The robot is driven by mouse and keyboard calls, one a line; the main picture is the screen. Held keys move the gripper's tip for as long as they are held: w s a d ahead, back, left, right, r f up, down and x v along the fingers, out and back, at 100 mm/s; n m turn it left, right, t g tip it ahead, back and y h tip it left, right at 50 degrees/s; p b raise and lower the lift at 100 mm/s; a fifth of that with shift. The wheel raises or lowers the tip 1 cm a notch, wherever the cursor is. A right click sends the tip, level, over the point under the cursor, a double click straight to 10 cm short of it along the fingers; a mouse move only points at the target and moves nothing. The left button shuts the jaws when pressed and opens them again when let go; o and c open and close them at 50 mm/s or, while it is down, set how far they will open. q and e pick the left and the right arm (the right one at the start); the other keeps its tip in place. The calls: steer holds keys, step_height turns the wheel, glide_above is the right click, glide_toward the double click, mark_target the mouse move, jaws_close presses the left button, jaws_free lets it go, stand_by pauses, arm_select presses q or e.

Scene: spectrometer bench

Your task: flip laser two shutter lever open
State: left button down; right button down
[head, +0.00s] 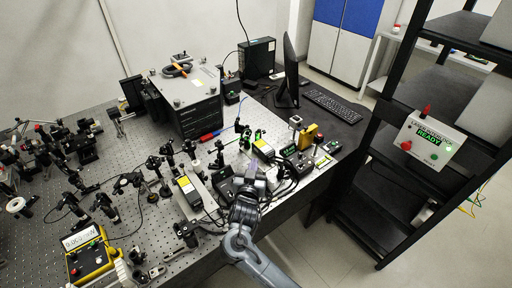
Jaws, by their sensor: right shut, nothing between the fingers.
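My right gripper (253,168) reaches up from the bottom of the head view over the front part of the optical bench (165,262). Its fingers are shut with nothing between them. I cannot tell which is laser two. A shutter lever is too small to make out, and the gripper may hide part of this area. My left gripper is not in view.
Posts and mounts crowd the bench's left side. A black box (199,117) stands at the back, with a monitor (290,70) and keyboard (333,104) beyond. A yellow meter (90,263) is at front left. A rack with a READY panel (427,140) stands right.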

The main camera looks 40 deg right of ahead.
steer(key=shift+w+a+r, duration=0.1)
steer(key=shift+w+r, duration=0.25)
steer(key=shift+r, duration=0.1)
glide_toward(259, 132)
steer(key=x, duration=0.7)
stand_by(0.3)
stand_by(0.4)
